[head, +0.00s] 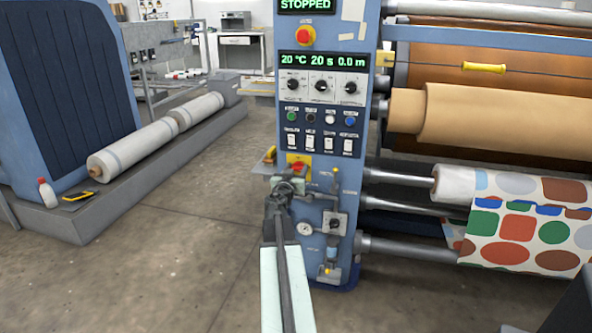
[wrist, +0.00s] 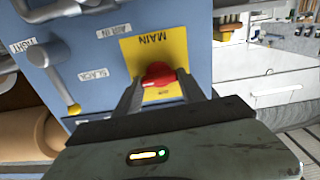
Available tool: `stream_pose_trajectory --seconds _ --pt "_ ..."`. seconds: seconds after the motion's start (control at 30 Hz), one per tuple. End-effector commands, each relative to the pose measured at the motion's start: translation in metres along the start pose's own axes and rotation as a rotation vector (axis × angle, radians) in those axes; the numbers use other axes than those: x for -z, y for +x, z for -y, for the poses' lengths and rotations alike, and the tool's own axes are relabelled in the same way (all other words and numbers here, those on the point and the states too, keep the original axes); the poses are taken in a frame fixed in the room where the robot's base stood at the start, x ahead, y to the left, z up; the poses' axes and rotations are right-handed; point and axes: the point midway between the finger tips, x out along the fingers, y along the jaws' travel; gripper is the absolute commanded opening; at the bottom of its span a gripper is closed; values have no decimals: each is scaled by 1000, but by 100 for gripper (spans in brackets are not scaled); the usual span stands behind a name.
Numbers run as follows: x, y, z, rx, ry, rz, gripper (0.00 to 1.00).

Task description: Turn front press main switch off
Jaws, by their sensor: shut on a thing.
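The red main switch (wrist: 157,73) sits on a yellow plate (wrist: 140,47) marked MAIN, which appears upside down in the wrist view. In the head view the switch (head: 298,167) is low on the blue press panel (head: 328,165), partly hidden by my gripper (head: 290,184). In the wrist view the two fingers of my gripper (wrist: 159,88) are on either side of the red knob and shut on it. I cannot tell the exact angle of the knob's handle.
The panel display (head: 306,5) reads STOPPED. A gauge (head: 305,229) and valve levers are just below right.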

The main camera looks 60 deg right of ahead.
Motion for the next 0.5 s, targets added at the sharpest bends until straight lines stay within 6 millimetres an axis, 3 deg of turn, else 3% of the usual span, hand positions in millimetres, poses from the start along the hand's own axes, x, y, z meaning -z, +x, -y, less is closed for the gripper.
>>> stream_pose_trajectory --seconds 0.5 --pt "-1 -3 6 7 -402 -1 7"
